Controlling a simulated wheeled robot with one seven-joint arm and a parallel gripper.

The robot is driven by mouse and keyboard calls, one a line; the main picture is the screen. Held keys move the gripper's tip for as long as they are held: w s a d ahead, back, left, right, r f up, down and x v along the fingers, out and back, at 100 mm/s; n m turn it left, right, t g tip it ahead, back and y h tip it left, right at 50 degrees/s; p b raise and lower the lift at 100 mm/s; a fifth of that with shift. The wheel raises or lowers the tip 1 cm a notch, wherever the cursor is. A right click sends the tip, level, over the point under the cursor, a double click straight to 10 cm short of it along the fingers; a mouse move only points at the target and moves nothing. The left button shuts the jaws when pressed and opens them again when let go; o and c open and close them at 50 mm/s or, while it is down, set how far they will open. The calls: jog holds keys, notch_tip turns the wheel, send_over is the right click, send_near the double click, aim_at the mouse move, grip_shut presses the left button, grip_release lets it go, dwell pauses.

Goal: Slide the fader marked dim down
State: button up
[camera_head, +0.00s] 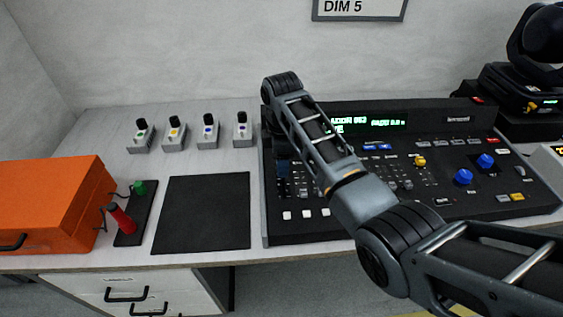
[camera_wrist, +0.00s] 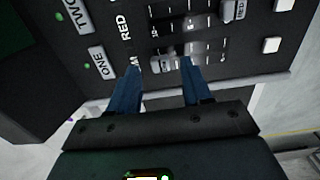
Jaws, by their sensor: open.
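The black lighting console (camera_head: 470,130) stands on the right half of the desk. In the wrist view, its panel (camera_wrist: 185,85) carries white labels, RED (camera_wrist: 126,28) and one ending in M, partly hidden by a finger. A grey fader cap (camera_wrist: 163,64) sits in the slot row by the M label. My gripper (camera_wrist: 162,74) is open, its blue fingers on either side of that cap; contact cannot be told. In the head view, my gripper (camera_head: 284,186) is over the console's left part, where my arm hides many of the faders.
Another fader cap (camera_wrist: 232,10) is by the RED row, near white buttons (camera_wrist: 271,45). Buttons marked ONE (camera_wrist: 98,65) and TWO line the panel. A black mat (camera_head: 203,225), orange case (camera_head: 45,205) and several small switch boxes (camera_head: 175,140) are left. A wall sign (camera_head: 355,8) reads DIM 5.

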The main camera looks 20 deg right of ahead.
jog(key=shift+f, duration=0.8)
jog(key=shift+c, duration=0.5)
grip_shut()
